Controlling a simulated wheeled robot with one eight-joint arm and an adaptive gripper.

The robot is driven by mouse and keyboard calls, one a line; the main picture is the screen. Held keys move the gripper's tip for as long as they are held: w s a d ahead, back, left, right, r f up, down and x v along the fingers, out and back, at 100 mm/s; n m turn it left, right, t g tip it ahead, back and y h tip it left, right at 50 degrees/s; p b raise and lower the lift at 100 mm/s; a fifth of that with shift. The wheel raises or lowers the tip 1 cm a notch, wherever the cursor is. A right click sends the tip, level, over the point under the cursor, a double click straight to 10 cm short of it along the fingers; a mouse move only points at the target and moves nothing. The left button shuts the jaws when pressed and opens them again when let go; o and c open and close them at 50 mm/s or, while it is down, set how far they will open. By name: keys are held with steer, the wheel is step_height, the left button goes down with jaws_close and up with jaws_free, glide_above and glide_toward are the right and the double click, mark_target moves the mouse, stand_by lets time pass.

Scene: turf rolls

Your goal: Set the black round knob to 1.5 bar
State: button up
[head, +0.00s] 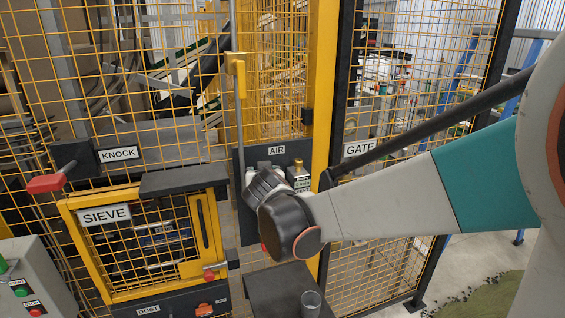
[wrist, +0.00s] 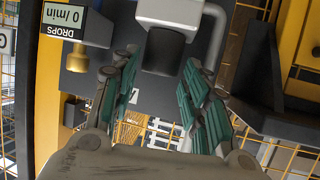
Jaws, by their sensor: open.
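A black round knob (wrist: 164,52) hangs from a pale grey block at the top middle of the wrist view. My gripper (wrist: 160,84) is open, with its green-padded fingers spread either side of the space just short of the knob. I see no contact between fingers and knob. In the head view my wrist covers the lower part of the panel marked AIR (head: 248,160), and the knob and fingers are hidden there. No pressure gauge or bar reading shows.
A display reading DROPS 0 /min (wrist: 66,22) and a brass fitting (wrist: 74,110) sit beside the knob. A yellow post (head: 322,80) and mesh fencing stand close by. The SIEVE door (head: 72,228) is at left, and a dark shelf (head: 270,292) holds a cup (head: 311,303) below.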

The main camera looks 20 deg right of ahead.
steer(key=v, duration=0.9)
steer(key=shift+s, duration=0.15)
steer(key=shift+f, duration=0.1)
